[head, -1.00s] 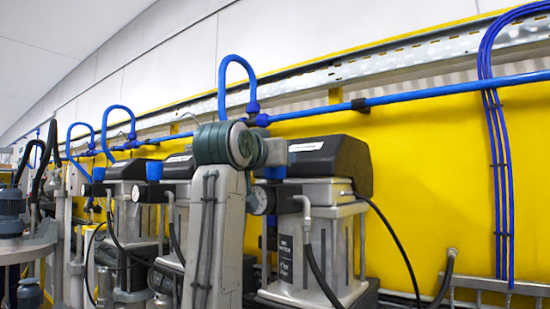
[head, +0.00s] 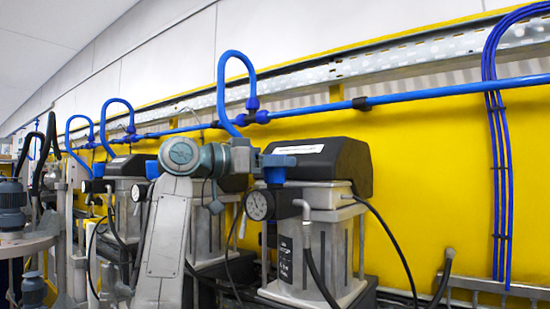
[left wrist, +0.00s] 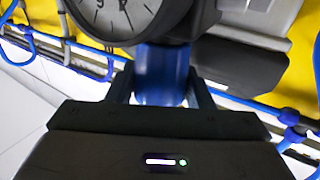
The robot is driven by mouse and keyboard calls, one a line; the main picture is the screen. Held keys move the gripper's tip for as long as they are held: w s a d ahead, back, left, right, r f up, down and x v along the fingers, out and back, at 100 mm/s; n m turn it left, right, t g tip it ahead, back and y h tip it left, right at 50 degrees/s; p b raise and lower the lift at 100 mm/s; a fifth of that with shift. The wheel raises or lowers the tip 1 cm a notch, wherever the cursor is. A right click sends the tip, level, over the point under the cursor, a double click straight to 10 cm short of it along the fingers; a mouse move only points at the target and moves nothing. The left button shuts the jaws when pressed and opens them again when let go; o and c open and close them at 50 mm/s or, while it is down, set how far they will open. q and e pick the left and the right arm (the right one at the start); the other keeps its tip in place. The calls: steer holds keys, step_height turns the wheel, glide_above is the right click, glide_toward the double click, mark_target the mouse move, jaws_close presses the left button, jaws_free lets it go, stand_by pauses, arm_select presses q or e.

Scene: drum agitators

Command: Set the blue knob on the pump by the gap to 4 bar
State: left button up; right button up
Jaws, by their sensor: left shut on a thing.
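The nearest pump (head: 325,235) has a grey body and a black top, and stands at the right end of the row. Its blue knob (head: 275,176) sits above a round white gauge (head: 260,205). My left gripper (head: 276,160) is at the knob, partly in front of it. In the left wrist view the blue knob (left wrist: 160,75) is between the two fingers of my left gripper (left wrist: 160,92), which is shut on it. The gauge (left wrist: 125,12) is cut off at the top there, and I cannot read its pressure. My right gripper is out of view.
Similar pumps (head: 127,215) with gauges and blue knobs stand farther left. A blue air pipe (head: 410,96) with looped hoses runs along the yellow wall (head: 430,170). A black cable (head: 390,230) hangs right of the nearest pump. The wall right of it is mostly open.

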arm_select(q)
steer(key=shift+m+g, duration=0.3)
steer(key=shift+g, duration=0.1)
steer(key=o, duration=1)
steer(key=shift+c, duration=0.2)
steer(key=shift+s+a, duration=0.1)
steer(key=shift+a, duration=0.15)
steer(key=b+v, duration=0.4)
steer(key=v, duration=0.6)
steer(key=shift+a+f, duration=0.15)
